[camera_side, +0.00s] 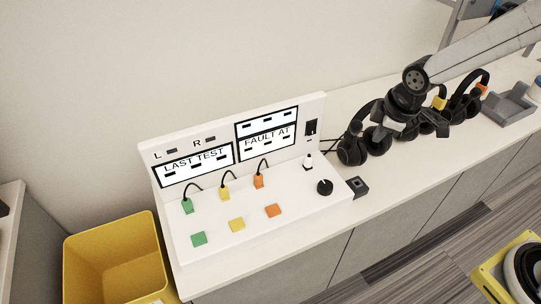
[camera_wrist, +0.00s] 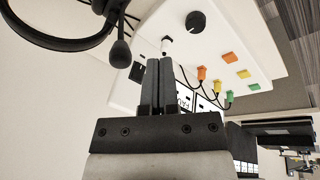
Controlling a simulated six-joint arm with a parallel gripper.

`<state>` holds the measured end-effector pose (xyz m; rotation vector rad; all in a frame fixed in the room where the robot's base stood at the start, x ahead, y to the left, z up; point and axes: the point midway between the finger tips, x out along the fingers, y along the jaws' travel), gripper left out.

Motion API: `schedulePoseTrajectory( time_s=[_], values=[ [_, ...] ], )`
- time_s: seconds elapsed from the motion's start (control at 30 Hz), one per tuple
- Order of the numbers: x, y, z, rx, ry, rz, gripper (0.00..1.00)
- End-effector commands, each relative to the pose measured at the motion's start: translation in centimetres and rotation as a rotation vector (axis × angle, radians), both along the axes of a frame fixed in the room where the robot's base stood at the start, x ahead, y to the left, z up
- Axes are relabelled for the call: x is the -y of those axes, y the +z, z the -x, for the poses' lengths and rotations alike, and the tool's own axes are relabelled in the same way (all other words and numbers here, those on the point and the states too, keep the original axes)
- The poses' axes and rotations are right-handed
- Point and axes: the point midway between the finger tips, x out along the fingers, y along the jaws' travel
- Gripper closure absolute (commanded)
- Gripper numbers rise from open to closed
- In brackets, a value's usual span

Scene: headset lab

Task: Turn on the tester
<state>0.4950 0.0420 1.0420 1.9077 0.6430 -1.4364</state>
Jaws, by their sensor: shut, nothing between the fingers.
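The tester (camera_side: 222,218) is a white console with an upright panel on the counter, and part of it shows in the wrist view (camera_wrist: 148,30). A black switch (camera_side: 311,127) sits at the panel's right end; it also shows in the wrist view (camera_wrist: 137,72). Below it are a white-tipped jack or lever (camera_side: 308,162) and a round black knob (camera_side: 325,187). My gripper (camera_wrist: 160,62) is shut and empty, its fingertips appearing beside the switch and just below the white tip in the wrist view. In the side view it is right of the tester, its fingers hard to separate from black headsets.
Several black headsets (camera_side: 352,150) stand close to my gripper, right of the tester. A small black block (camera_side: 357,187) lies by the tester's right edge. A grey tray (camera_side: 509,107) is farther right. A yellow bin (camera_side: 115,262) stands at left. Green, yellow and orange plugs and buttons line the console.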

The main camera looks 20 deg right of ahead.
Motion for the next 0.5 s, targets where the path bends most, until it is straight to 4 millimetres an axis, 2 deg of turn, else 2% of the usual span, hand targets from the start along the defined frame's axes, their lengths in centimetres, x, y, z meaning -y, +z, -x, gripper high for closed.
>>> schedulePoseTrajectory(
  time_s=[0.3, 0.5],
  values=[
    [-3.2, -0.2, -5.0, 0.027, 0.425, 0.128, 1.0],
    [-4.7, -0.3, -6.9, 0.04, 0.612, 0.189, 1.0]
  ],
)
